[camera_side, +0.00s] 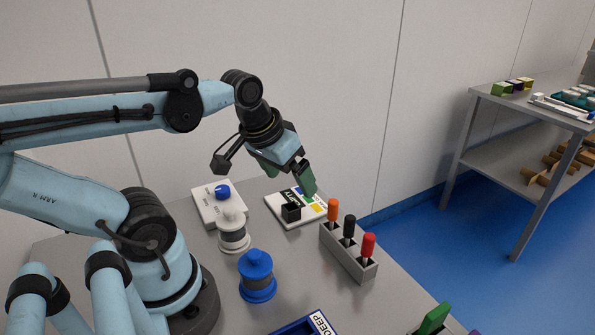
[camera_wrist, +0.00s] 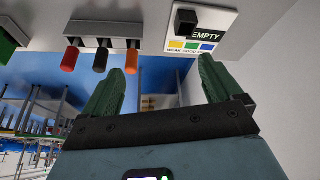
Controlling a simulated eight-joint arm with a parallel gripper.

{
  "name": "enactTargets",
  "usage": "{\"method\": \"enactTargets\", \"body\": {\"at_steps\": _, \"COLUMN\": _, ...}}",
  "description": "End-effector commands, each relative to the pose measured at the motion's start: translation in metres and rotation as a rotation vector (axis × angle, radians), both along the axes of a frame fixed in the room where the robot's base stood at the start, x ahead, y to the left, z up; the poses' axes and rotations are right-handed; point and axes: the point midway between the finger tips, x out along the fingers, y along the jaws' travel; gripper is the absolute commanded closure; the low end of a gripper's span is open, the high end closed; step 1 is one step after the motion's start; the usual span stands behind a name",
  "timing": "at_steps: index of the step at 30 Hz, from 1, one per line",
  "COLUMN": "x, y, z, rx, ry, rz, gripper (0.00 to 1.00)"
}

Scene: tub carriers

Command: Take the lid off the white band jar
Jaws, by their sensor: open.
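The white jar (camera_side: 233,242) stands upright on the grey table in the side view, left of centre. Its white knobbed lid (camera_side: 231,217) sits on top, above a grey middle. A similar blue jar (camera_side: 257,289) with a blue lid (camera_side: 255,262) stands in front of it, slightly right. My gripper (camera_side: 293,182) is open and empty, above and to the right of the white jar, near the board. Its green fingers stand apart in the wrist view (camera_wrist: 162,65). Neither jar shows in the wrist view.
A board (camera_side: 285,212) marked EMPTY bears a black block (camera_side: 291,212). A grey rack (camera_side: 345,255) holds orange, black and red handles. A white box (camera_side: 207,207) with a blue knob stands behind the white jar. A blue tray (camera_side: 292,329) is at the front edge.

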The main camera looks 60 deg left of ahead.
Motion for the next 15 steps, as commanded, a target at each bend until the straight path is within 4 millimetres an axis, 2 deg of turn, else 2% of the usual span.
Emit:
{"method": "enactTargets", "body": {"at_steps": 1, "x": -0.015, "y": 0.016, "z": 0.004, "rx": -0.025, "ry": 0.055, "rz": 0.101, "gripper": 0.07}}
{"method": "enactTargets", "body": {"at_steps": 3, "x": -0.036, "y": 0.031, "z": 0.011, "rx": -0.065, "ry": 0.134, "rz": 0.230, "gripper": 0.07}}
{"method": "enactTargets", "body": {"at_steps": 6, "x": -0.066, "y": 0.045, "z": 0.021, "rx": -0.121, "ry": 0.231, "rz": 0.394, "gripper": 0.07}}
{"method": "enactTargets", "body": {"at_steps": 10, "x": -0.096, "y": 0.052, "z": 0.032, "rx": -0.180, "ry": 0.319, "rz": 0.548, "gripper": 0.07}}
{"method": "enactTargets", "body": {"at_steps": 15, "x": -0.112, "y": 0.053, "z": 0.037, "rx": -0.215, "ry": 0.369, "rz": 0.630, "gripper": 0.07}}
